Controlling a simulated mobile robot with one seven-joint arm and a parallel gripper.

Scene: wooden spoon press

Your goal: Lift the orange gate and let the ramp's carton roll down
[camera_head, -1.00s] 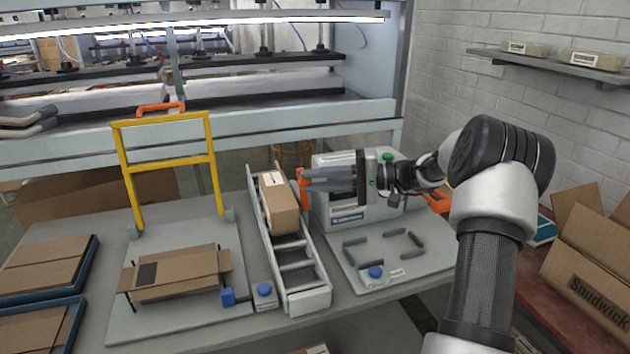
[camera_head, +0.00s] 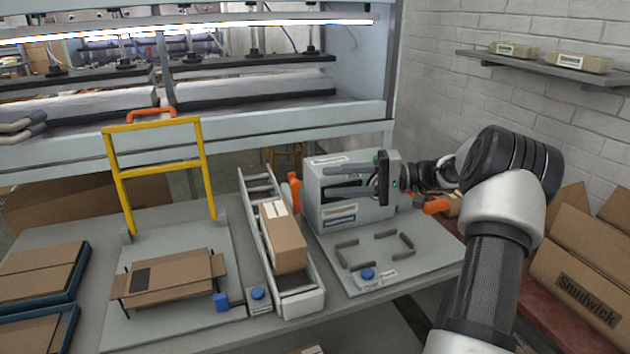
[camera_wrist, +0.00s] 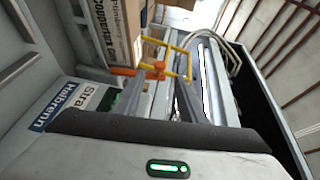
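The brown ramp carton (camera_head: 284,243) with a white label lies on the lower part of the grey roller ramp (camera_head: 315,283), near its low end. A little of the ramp bed shows below it. The orange gate (camera_head: 295,188) is beside the ramp's right rail, above and behind the carton; an orange part likely to be it shows in the wrist view (camera_wrist: 123,72). My gripper (camera_head: 325,178) is in front of the grey machine, right of the gate and apart from it. Its fingers look spread and empty, though they blend with the dark machine front.
The grey machine (camera_head: 340,218) stands close behind my gripper. A yellow frame (camera_head: 160,165) and a flat carton (camera_head: 172,278) are left of the ramp. Blue trays (camera_head: 72,290) lie at far left. Open cartons (camera_head: 590,265) stand at right.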

